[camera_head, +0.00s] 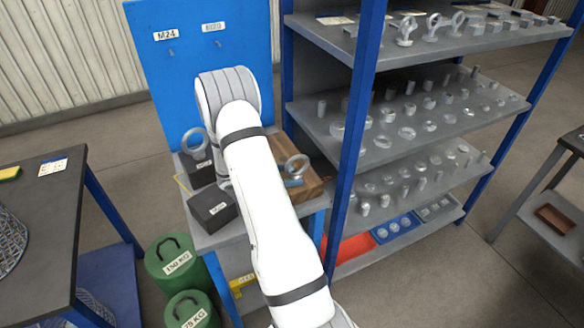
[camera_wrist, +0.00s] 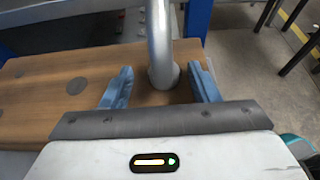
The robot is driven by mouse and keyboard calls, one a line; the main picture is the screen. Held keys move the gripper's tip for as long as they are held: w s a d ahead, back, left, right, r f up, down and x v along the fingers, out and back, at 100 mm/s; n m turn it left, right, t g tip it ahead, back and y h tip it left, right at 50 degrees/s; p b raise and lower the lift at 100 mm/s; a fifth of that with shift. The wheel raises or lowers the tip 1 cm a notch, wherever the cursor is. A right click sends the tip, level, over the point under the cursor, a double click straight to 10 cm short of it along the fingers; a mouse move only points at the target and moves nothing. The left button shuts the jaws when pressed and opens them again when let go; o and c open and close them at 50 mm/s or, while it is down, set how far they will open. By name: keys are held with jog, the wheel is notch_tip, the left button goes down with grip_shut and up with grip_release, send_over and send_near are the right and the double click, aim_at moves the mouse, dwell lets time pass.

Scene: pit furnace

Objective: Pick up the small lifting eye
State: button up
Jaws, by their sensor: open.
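A grey metal lifting eye (camera_head: 297,166) stands upright on a wooden block (camera_head: 309,186) on the blue-backed bench. In the wrist view its shank and round foot (camera_wrist: 160,50) show, and the ring is out of the frame. My gripper (camera_wrist: 161,75) is open, with one blue finger on each side of the shank and a visible gap on both sides. In the head view my gripper (camera_head: 292,183) is low at the wooden block, partly hidden by my arm. Another lifting eye (camera_head: 194,141), with a larger-looking ring, stands at the left of the bench by a dark block.
A dark labelled block (camera_head: 212,208) sits at the bench front. A rack (camera_head: 425,122) with several metal parts, including more ring-topped eyes (camera_head: 432,27), stands close on the right. Green weights (camera_head: 173,262) stand on the floor at left. A dark table (camera_head: 45,205) is further left.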

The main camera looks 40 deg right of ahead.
jog(key=shift+c, duration=0.3)
grip_shut()
jog(key=shift+r, duration=0.2)
notch_tip(320, 180, up, 10)
jog(key=shift+f+b, duration=0.15)
jog(key=shift+b, duration=0.8)
